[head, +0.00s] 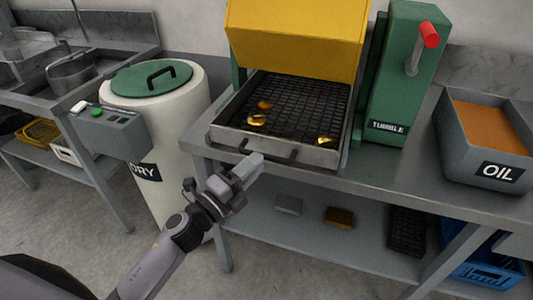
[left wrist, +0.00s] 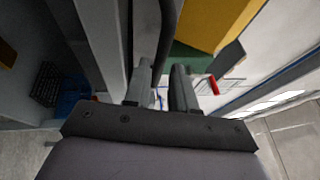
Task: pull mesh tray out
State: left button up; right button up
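The mesh tray (head: 318,156) is a grey metal frame with a dark mesh floor, on the bench under the yellow hood. Several shiny gold-coloured pieces (head: 257,119) lie on its mesh. A dark bar handle (head: 268,153) runs along its front. My left gripper (head: 250,168) is just in front of the left part of this handle. In the left wrist view its two fingers (left wrist: 162,88) are apart, and a dark bar (left wrist: 165,38) runs toward the gap between them. I cannot tell whether they touch it. My right gripper is not in view.
A green TUMBLE box (head: 398,75) with a red-tipped crank stands right of the tray. An OIL bin (head: 470,160) is farther right. A white drum (head: 180,170) with a green lid stands left. The lower shelf (head: 265,222) holds small blocks. Floor in front is clear.

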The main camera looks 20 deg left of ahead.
pick_arm(q)
jog(key=shift+x, duration=2.05)
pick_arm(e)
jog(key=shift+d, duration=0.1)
pick_arm(q)
grip_shut()
jog(key=shift+s, duration=0.1)
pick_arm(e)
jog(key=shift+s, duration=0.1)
